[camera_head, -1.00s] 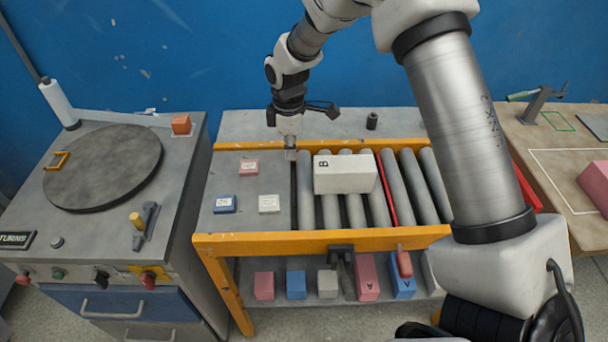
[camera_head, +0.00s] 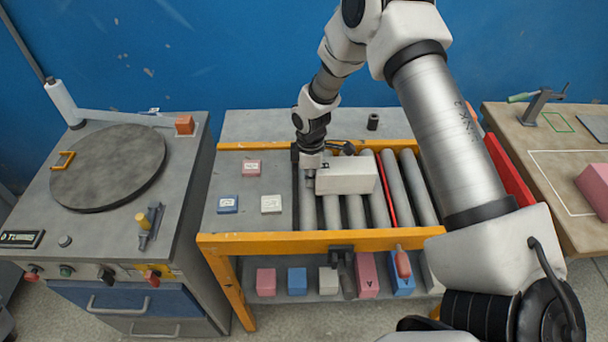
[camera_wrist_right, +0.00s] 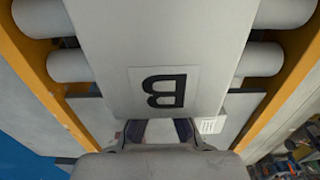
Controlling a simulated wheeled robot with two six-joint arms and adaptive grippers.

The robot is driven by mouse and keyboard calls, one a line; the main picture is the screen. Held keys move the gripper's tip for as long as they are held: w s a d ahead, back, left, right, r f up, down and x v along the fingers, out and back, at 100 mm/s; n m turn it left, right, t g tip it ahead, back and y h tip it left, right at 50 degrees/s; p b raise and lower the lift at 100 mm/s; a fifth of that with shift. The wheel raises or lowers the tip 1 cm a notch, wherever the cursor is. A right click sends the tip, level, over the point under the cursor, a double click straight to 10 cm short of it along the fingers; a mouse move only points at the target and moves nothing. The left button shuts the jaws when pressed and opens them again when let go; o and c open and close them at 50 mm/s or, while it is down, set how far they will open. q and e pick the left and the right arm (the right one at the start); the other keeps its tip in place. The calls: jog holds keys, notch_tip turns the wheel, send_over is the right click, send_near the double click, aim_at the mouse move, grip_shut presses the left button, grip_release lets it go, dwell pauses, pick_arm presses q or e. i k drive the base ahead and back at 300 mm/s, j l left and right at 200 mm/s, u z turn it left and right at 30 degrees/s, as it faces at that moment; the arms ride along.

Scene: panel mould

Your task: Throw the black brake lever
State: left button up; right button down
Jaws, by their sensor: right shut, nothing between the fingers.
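A black lever with a dark bracket (camera_head: 341,258) hangs on the front of the yellow conveyor frame in the head view. I take it for the brake lever; it hangs down below the rail. My right gripper (camera_head: 310,178) is shut and empty, over the rollers at the left end of a white box (camera_head: 347,176). It is well behind the lever. In the right wrist view the box (camera_wrist_right: 165,45) with its letter B fills the middle, and the fingertips (camera_wrist_right: 160,130) are close to its edge. I cannot tell whether they touch it. My left gripper is not in view.
Several coloured blocks stand on the shelf (camera_head: 317,292) below. A grey bench with a round turntable (camera_head: 108,166) is at the left. The yellow front rail (camera_head: 270,245) lies between gripper and lever.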

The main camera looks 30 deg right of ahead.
aim_at(345, 278)
jog(key=k+l, duration=0.15)
jog(key=l, duration=0.25)
jog(key=k+l, duration=0.2)
jog(key=l, duration=0.2)
jog(key=k+l, duration=0.15)
jog(key=l, duration=0.25)
jog(key=k+l, duration=0.15)
jog(key=l, duration=0.25)
